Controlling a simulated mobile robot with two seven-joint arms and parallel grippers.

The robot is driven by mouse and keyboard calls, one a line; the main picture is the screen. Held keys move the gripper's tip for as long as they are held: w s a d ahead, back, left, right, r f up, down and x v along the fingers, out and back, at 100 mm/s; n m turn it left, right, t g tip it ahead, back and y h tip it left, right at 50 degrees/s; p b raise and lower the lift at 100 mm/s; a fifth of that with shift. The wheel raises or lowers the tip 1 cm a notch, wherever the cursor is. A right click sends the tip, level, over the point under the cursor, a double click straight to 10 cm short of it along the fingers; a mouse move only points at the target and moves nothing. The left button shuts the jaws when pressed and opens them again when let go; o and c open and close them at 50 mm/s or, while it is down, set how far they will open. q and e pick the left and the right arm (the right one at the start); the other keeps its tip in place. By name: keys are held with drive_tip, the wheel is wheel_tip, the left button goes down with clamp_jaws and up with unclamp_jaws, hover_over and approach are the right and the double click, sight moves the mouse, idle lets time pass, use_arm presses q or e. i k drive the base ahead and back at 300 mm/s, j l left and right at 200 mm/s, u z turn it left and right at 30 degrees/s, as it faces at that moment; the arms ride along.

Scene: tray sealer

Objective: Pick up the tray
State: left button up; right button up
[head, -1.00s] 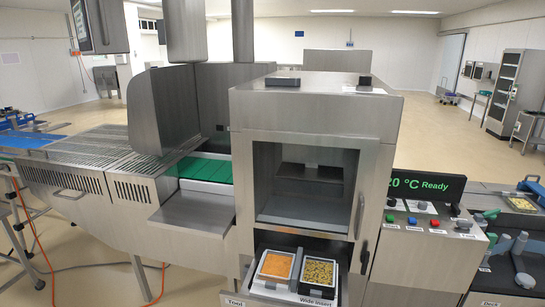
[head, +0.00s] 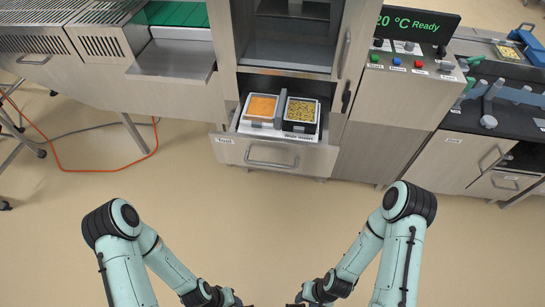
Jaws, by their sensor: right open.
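A light tray of orange food (head: 247,117) and a black tray of yellow-green pieces (head: 301,128) sit side by side in the pulled-out drawer (head: 230,152) under the sealing chamber. The right one's insert carries the label "Wide insert" in the earlier frame. My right gripper (head: 294,304) is at the bottom edge of the head view, open and partly cut off, well short of the drawer. My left gripper (head: 243,304) is also cut off at the bottom edge, and its jaws do not show clearly. Neither gripper touches a tray.
The drawer front has a bar handle (head: 270,157). Above it is the sealing chamber (head: 288,50). Right of it is a button panel (head: 415,65) with a "20 °C Ready" display (head: 418,24). A bench (head: 500,110) stands farther right. An orange cable (head: 100,165) lies left. Floor ahead is clear.

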sight(301, 115)
drive_tip(key=l+u, duration=0.1)
drive_tip(key=u, duration=0.35)
drive_tip(key=l+u, duration=0.1)
drive_tip(key=u, duration=0.35)
drive_tip(key=l+u, duration=0.1)
drive_tip(key=u, duration=0.35)
drive_tip(key=k+l+u, duration=0.1)
drive_tip(key=l+u, duration=0.15)
drive_tip(key=k+l+u, duration=0.1)
drive_tip(key=l+u, duration=0.15)
drive_tip(key=l, duration=0.15)
drive_tip(key=k+l+u, duration=0.1)
drive_tip(key=l+u, duration=0.15)
drive_tip(key=k+l+u, duration=0.1)
drive_tip(key=k+l, duration=0.2)
drive_tip(key=l, duration=0.2)
drive_tip(key=k+l+u, duration=0.1)
drive_tip(key=k+l, duration=0.25)
drive_tip(key=l, duration=0.2)
drive_tip(key=k+l+u, duration=0.1)
drive_tip(key=k+l, duration=0.25)
drive_tip(key=i, duration=0.5)
